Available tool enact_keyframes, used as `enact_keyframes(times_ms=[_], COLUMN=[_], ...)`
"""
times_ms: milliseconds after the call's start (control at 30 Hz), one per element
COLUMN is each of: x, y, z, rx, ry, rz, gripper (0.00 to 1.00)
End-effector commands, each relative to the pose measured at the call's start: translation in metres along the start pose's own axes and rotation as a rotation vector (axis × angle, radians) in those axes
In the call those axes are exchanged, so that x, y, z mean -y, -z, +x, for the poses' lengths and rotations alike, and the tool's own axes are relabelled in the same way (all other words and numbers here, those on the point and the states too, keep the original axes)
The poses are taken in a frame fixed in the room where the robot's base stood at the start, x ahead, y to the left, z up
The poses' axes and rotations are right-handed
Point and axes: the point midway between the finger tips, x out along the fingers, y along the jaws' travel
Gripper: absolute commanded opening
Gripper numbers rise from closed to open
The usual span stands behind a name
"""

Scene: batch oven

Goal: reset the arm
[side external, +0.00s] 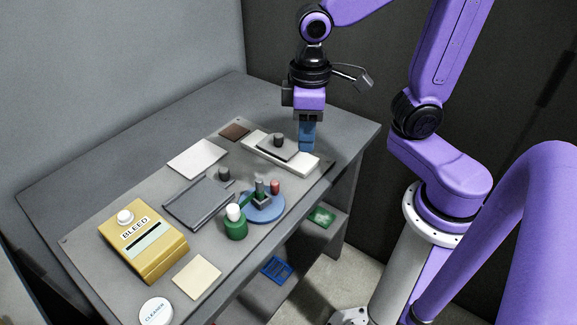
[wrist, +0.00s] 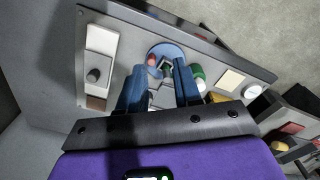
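My gripper (side external: 307,147) has blue fingers that point down, over the far right part of the table near a white block with a grey knobbed plate. In the wrist view my gripper (wrist: 161,70) shows its two fingers apart, with nothing held between them. The side view shows the fingers edge-on, overlapping the right end of the white block (side external: 303,164). I cannot tell the exact height of the fingertips above it.
On the table (side external: 90,185) are a blue round base (side external: 268,212) with small posts, a green bottle (side external: 236,230) with a white top, a yellow BLEED box (side external: 160,262), a grey tray (side external: 198,203) and a CLEANER container (side external: 155,311). Bare table lies along the back left.

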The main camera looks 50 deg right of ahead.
Motion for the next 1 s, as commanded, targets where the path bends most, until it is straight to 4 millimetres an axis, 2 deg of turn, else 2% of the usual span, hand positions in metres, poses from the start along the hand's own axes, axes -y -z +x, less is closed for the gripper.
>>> enact_keyframes(times_ms=[400, 600, 800, 1000], x=[0.023, 0.032, 0.035, 0.035], y=[-0.073, -0.101, -0.112, -0.112], z=[0.011, 0.015, 0.016, 0.016], rx=[-0.011, -0.014, -0.016, -0.016], ry=[0.007, 0.009, 0.01, 0.01], rz=[-0.35, -0.477, -0.527, -0.529], gripper=[0.33, 0.33, 0.33, 0.33])
